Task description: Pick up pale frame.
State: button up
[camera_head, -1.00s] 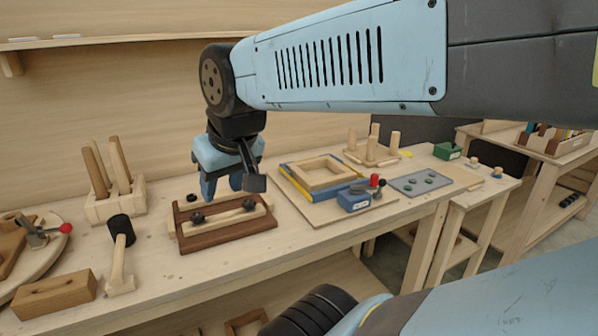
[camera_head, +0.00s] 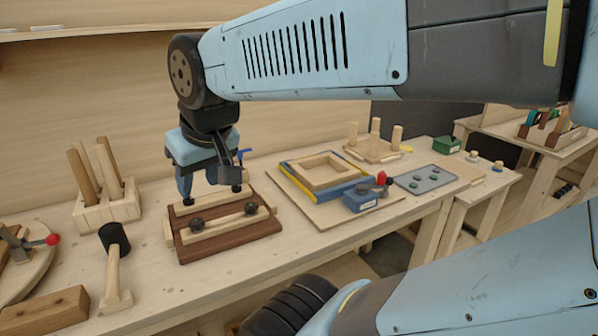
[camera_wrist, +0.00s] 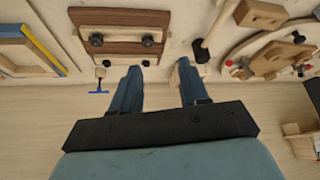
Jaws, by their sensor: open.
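The pale frame (camera_head: 322,171) is a square of light wood. It lies inside a larger blue and yellow frame (camera_head: 284,166) on a flat board, right of centre in the head view. My gripper (camera_head: 211,192) is well to its left and apart from it, above the back of a brown fixture (camera_head: 228,243) with pale bars and black knobs. In the wrist view my gripper (camera_wrist: 158,68) shows two blue fingers spread, with nothing held between them.
A blue box with a red knob (camera_head: 362,199) stands at the board's front right. A pegged block (camera_head: 372,152) is behind, a grey plate (camera_head: 427,180) to the right. A mallet (camera_head: 114,260) and a block with upright pegs (camera_head: 105,205) are at left.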

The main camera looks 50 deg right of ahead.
jog(key=w+d+f+n+g+h, duration=0.2)
jog(key=w+d+f+g+h, duration=0.15)
jog(key=d, duration=0.45)
jog(key=w+d+f+n+g+h, duration=0.2)
jog(key=w+d+f+n, duration=0.15)
jog(key=d, duration=0.55)
jog(key=n+g+h, duration=0.4)
jog(key=n+h, duration=0.3)
jog(key=n, duration=0.2)
send_near(329, 179)
jog(key=x, duration=0.3)
jog(key=shift+s+d+r+h, duration=0.15)
jog(key=shift+d+h, duration=0.1)
jog(key=shift+d, duration=0.2)
jog(key=shift+f+x, duration=0.2)
jog(key=shift+x, duration=1.15)
jog(key=shift+f+x, duration=0.25)
jog(key=shift+x, duration=1.1)
jog(key=shift+a, duration=0.15)
jog(key=shift+c, duration=0.2)
grip_shut()
jog(key=shift+r, duration=0.1)
